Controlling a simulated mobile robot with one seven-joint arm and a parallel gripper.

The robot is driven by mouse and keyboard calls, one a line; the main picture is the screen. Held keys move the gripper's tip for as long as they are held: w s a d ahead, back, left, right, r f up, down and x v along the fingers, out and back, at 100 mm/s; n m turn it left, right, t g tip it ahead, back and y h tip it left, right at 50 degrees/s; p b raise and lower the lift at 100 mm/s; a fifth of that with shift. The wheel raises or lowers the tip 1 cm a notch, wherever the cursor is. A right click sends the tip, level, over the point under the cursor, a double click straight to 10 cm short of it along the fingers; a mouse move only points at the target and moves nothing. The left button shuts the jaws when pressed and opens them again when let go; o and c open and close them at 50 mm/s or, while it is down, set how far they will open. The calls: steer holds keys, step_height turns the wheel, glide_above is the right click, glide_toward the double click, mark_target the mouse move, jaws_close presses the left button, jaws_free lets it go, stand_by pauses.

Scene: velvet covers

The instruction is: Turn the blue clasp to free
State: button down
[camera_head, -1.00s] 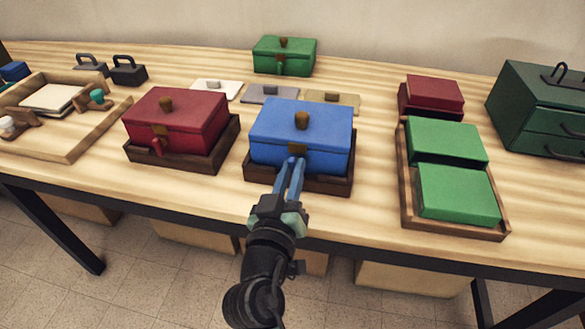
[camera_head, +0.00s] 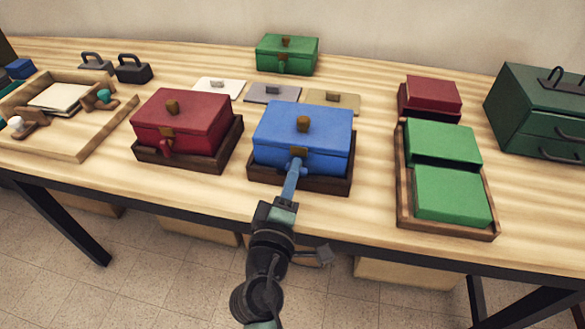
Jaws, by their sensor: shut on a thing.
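The blue box (camera_head: 302,130) with a brown knob on its lid sits in a dark wooden tray (camera_head: 262,177) at the middle front of the table. A small brown plate (camera_head: 299,151) is on the box's front face. The blue clasp is at that plate, mostly hidden by my fingers, and its angle cannot be made out. My gripper (camera_head: 295,168) reaches up from the front edge and is shut on the clasp. Its fingers now show nearly edge-on, one in front of the other. The lid looks closed.
A red box (camera_head: 183,120) with a red clasp stands close on the left. A wooden tray with green boxes (camera_head: 442,143) stands to the right. A green box (camera_head: 287,54) and several flat lids lie behind. Bare table shows between them.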

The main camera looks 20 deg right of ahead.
steer(key=shift+f+n+p, duration=0.1)
steer(key=shift+n+p, duration=0.45)
steer(key=shift+n, duration=0.95)
steer(key=c, duration=0.8)
jaws_free()
steer(key=shift+c, duration=0.2)
steer(key=shift+s+a, duration=0.1)
steer(key=b+v, duration=0.1)
steer(key=v, duration=1.1)
steer(key=shift+s+a, duration=0.2)
steer(key=shift+s, duration=0.1)
